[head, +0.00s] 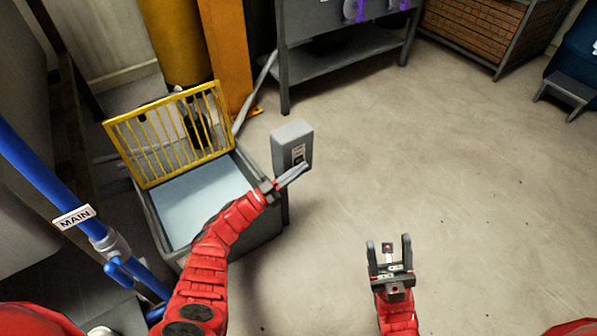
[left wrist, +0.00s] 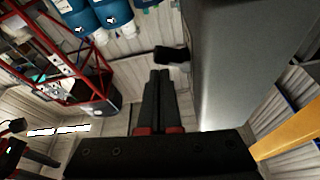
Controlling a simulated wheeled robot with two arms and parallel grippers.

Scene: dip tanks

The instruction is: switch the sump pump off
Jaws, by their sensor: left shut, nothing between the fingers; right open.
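A grey switch box (head: 291,139) stands at the right rim of the sump (head: 256,236), with a dark switch and a small pale label on its front. My left gripper (head: 306,167) is shut and empty, its fingertips at the lower front of the box, partly covering the switch. In the left wrist view the closed fingers (left wrist: 160,74) point toward a small dark switch part (left wrist: 172,55) jutting from the box's grey side (left wrist: 235,65). I cannot tell whether they touch. The switch's position is not readable. My right gripper (head: 389,243) is open and empty above the floor.
A yellow grate (head: 163,131) stands raised at the sump's back. A blue pipe (head: 40,178) with a MAIN tag (head: 73,217) runs along the left. A grey table (head: 337,64) stands behind. The floor at right is clear.

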